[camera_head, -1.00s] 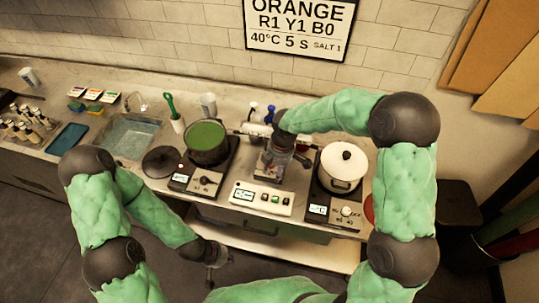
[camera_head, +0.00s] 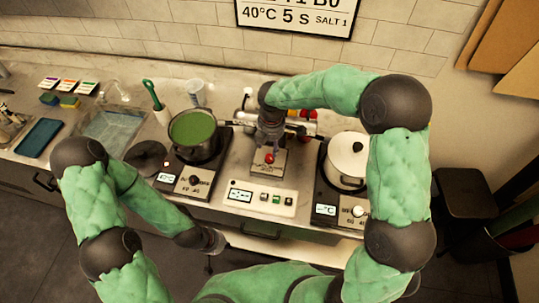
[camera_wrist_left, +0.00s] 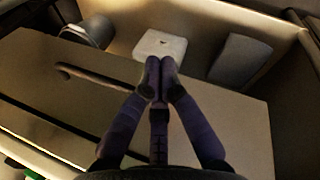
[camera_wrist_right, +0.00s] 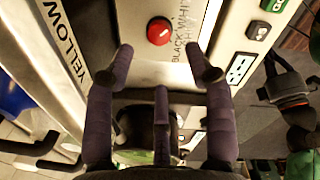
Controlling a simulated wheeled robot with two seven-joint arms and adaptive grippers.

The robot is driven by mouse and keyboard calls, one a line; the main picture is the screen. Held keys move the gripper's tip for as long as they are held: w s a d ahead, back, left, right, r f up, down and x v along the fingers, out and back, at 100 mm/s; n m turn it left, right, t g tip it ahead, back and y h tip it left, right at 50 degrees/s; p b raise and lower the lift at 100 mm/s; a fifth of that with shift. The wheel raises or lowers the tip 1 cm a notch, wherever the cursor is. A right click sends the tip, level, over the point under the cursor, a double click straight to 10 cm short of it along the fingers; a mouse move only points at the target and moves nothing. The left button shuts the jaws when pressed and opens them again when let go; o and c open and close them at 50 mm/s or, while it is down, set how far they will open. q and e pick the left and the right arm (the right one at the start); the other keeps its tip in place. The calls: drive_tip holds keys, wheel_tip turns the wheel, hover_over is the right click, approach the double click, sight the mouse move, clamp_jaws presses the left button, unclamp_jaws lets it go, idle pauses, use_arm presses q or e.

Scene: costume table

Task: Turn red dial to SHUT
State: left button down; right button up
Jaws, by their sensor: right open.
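The red dial (camera_head: 269,158) is a small round knob on a pale panel at the middle of the counter. In the right wrist view the dial (camera_wrist_right: 159,31) sits beyond my fingertips, with BLACK and WHITE lettering beside it. My right gripper (camera_wrist_right: 160,62) is open and empty, its fingers spread to either side below the dial in that view, apart from it. No SHUT mark can be read. My left gripper (camera_wrist_left: 160,65) is shut with its fingertips together, with nothing seen between them; in the head view it hangs low in front of the counter.
A pot of green liquid (camera_head: 193,130) on a hot plate stands left of the dial, and a white lidded pot (camera_head: 345,158) stands right. A button panel (camera_head: 260,198) lies in front. Red-topped items (camera_head: 305,115) stand behind. A sink (camera_head: 110,130) is further left.

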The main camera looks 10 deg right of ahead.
sight(270, 157)
drive_tip(key=f, duration=0.5)
drive_tip(key=f+b, duration=0.1)
drive_tip(key=f, duration=0.1)
drive_tip(key=shift+w+f, duration=0.25)
clamp_jaws()
